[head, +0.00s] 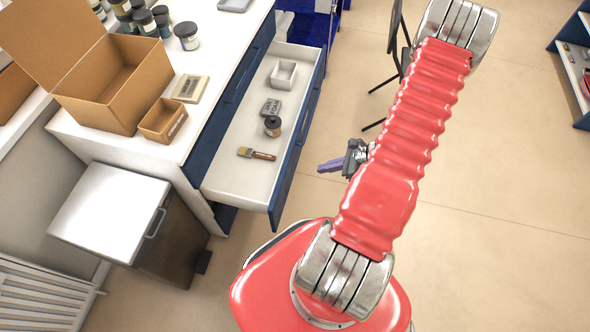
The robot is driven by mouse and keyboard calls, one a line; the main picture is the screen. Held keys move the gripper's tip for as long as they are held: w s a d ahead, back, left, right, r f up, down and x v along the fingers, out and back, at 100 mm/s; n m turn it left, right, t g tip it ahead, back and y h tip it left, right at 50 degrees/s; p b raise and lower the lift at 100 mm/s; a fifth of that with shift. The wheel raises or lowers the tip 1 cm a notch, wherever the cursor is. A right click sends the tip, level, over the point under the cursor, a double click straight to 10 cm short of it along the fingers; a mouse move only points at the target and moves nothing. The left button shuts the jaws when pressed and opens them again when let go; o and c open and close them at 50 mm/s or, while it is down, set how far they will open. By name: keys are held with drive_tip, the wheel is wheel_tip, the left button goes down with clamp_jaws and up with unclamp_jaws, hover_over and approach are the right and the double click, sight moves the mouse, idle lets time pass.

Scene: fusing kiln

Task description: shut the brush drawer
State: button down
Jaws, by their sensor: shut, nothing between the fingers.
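The brush drawer (239,161) stands pulled out from the blue-fronted cabinet under the white counter. Inside it lie a brush (257,154), a small dark-topped jar (272,126), a grey labelled block (271,107) and a small white square tray (283,74). The drawer's blue front (297,135) faces right, toward my arm. My gripper (330,166) is to the right of the drawer front, with a visible gap of floor between them in the picture. Its purple fingers point left and are shut with nothing in them. My red arm covers part of the floor.
An open cardboard box (118,88), a smaller box (163,121) and several jars (187,36) stand on the counter (222,40). A white-topped cabinet (109,208) stands at lower left. A dark chair (394,45) is behind my arm.

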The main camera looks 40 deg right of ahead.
approach(285, 173)
drive_tip(key=shift+d+f+x, duration=0.1)
drive_tip(key=shift+d+x, duration=0.1)
drive_tip(key=shift+x, duration=1.35)
drive_tip(key=shift+d+f+x, duration=0.15)
drive_tip(key=shift+x, duration=1.4)
